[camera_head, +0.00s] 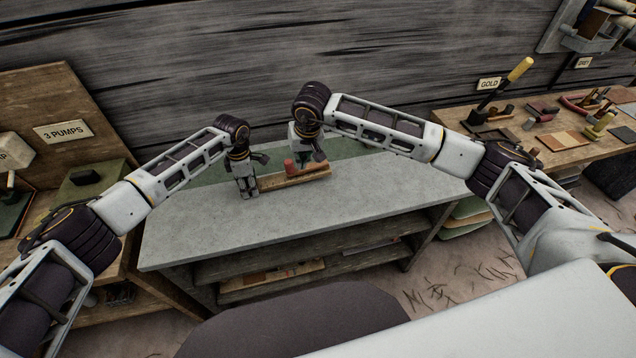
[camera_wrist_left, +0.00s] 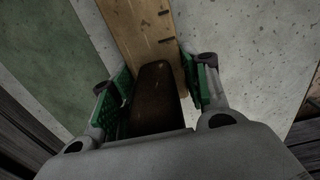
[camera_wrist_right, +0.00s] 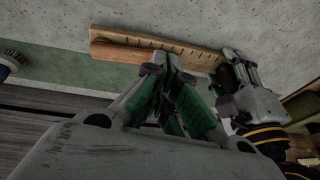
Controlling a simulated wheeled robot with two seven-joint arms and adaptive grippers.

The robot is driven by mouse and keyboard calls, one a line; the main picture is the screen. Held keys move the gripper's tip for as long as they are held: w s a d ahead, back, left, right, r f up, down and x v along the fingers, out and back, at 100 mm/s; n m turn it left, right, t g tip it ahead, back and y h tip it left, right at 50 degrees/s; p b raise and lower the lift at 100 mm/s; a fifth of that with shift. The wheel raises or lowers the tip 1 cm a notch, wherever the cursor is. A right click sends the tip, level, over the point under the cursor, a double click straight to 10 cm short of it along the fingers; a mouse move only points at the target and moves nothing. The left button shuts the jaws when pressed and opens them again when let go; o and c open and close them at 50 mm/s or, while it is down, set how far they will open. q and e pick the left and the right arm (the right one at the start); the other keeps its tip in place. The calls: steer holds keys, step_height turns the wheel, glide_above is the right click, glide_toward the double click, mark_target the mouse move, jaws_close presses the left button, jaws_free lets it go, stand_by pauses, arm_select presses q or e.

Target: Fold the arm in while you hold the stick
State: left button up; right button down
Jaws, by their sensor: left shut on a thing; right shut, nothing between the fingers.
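The stick (camera_head: 292,180) is a flat wooden strip with dark tick marks, lying on the grey bench top; it also shows in the left wrist view (camera_wrist_left: 134,22) and the right wrist view (camera_wrist_right: 190,52). My left gripper (camera_head: 246,192) is shut at the strip's left end, around a dark brown part (camera_wrist_left: 155,88). A brown rod, seemingly the arm (camera_wrist_right: 122,52), lies close along the strip's back side. My right gripper (camera_wrist_right: 166,62) is shut and empty, its fingertips close to the rod; whether they touch is unclear. A small red piece (camera_head: 290,165) shows by the right gripper (camera_head: 308,160).
The bench top (camera_head: 330,215) is clear in front of the stick, with a green strip (camera_head: 200,180) along its back. A plank wall (camera_head: 200,60) stands behind. Side benches carry a "3 PUMPS" sign (camera_head: 62,132) at left and tools near a "GOLD" sign (camera_head: 489,84) at right.

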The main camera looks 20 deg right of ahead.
arm_select(q)
steer(key=shift+s+f, duration=0.2)
steer(key=shift+f, duration=0.1)
steer(key=o, duration=1.5)
steer(key=shift+w, duration=0.15)
steer(key=shift+o, duration=0.2)
steer(key=shift+r, duration=0.1)
steer(key=o, duration=0.6)
steer(key=shift+r, duration=0.1)
steer(key=shift+o, duration=0.2)
steer(key=shift+r+p, duration=0.55)
steer(key=shift+r, duration=0.95)
